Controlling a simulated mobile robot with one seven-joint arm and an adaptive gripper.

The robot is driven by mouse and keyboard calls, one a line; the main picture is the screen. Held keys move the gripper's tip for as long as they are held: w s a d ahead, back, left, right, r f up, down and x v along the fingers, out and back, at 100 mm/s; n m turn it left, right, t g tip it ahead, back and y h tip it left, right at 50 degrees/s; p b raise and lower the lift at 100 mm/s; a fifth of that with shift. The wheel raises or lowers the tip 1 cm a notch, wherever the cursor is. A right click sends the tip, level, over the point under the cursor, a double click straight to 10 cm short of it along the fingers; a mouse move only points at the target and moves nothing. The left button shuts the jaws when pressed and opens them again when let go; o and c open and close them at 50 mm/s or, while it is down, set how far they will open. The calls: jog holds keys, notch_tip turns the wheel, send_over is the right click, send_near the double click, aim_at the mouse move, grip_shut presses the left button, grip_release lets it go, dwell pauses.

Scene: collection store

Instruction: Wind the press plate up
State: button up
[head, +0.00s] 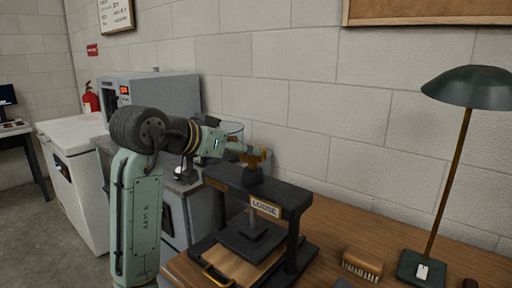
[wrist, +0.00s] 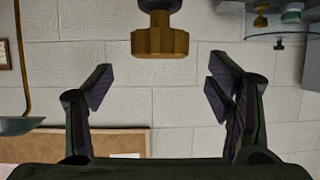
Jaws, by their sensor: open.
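The press (head: 296,205) is a dark frame on the wooden bench, with a label reading "LOOSE" (head: 265,207). Its dark press plate (head: 252,240) hangs from a spindle inside the frame, above a wooden board (head: 240,268); I cannot tell whether they touch. The brass knob (head: 256,156) tops the spindle. My gripper (head: 243,150) is beside the knob, partly overlapping it in the head view. In the wrist view my gripper (wrist: 160,88) is open and empty, and the lobed knob (wrist: 160,42) appears at the top centre, apart from both fingers.
A green lamp (head: 470,86) and a brush (head: 362,265) stand on the wooden bench (head: 325,240) right of the press. A brass handle (head: 215,277) shows at the press front. A grey boxy machine (head: 180,92) is at the back left. A block wall runs close behind.

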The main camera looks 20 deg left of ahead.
aim_at(253, 157)
jog(key=p+x, duration=0.1)
jog(key=x, duration=0.5)
jog(key=shift+w+d+f, duration=0.1)
jog(key=shift+w+f, duration=0.05)
jog(key=shift+w, duration=0.2)
jog(key=shift+c, duration=0.6)
jog(key=c, duration=1.1)
